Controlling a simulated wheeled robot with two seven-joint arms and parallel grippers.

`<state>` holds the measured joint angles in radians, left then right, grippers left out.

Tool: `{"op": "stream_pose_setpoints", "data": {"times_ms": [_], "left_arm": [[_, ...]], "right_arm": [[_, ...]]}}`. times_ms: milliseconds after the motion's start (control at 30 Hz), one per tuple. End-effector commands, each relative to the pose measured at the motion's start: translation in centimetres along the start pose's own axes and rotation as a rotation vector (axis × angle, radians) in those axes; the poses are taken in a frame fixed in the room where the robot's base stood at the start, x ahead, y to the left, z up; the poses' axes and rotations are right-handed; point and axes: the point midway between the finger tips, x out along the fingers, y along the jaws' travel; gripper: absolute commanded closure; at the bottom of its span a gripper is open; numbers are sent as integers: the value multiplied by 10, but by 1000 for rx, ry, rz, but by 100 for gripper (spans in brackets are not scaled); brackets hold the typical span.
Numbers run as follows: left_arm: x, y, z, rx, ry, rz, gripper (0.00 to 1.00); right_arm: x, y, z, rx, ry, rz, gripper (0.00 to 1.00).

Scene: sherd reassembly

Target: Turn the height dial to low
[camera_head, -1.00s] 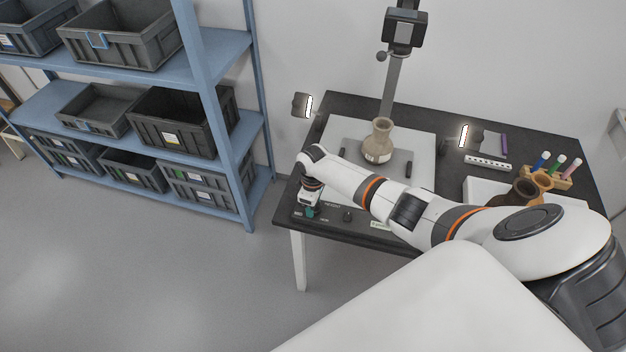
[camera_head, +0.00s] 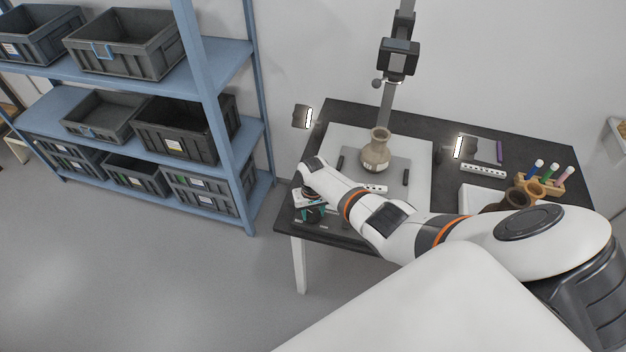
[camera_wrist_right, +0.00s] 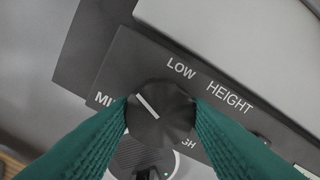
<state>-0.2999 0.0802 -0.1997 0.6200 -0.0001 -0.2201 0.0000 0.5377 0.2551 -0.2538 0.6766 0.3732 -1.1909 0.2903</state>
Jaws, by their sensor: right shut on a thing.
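The height dial (camera_wrist_right: 160,112) is a black round knob with a white line, on a dark panel (camera_wrist_right: 215,75) printed LOW, HEIGHT and a partly hidden MI. In the right wrist view its line points up-left, between MI and LOW and nearer MI. My right gripper (camera_wrist_right: 161,108) is shut on the dial, with a green ridged finger on each side. In the head view the right gripper (camera_head: 311,212) is at the table's front left corner, and the dial is hidden there. My left gripper is not in view.
A camera (camera_head: 398,60) hangs on a column above a tan vessel (camera_head: 376,152) on a grey plate. Lamps (camera_head: 304,117) flank it. A blue shelf (camera_head: 232,150) with grey crates stands left.

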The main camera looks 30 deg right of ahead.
Motion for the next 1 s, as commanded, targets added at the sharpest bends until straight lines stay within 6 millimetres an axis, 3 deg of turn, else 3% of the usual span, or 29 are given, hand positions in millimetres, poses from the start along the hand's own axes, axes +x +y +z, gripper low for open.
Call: {"op": "stream_pose_setpoints", "data": {"times_ms": [1000], "left_arm": [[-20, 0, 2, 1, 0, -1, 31]], "right_arm": [[-2, 0, 1, 944, -3, 1, 80]]}}
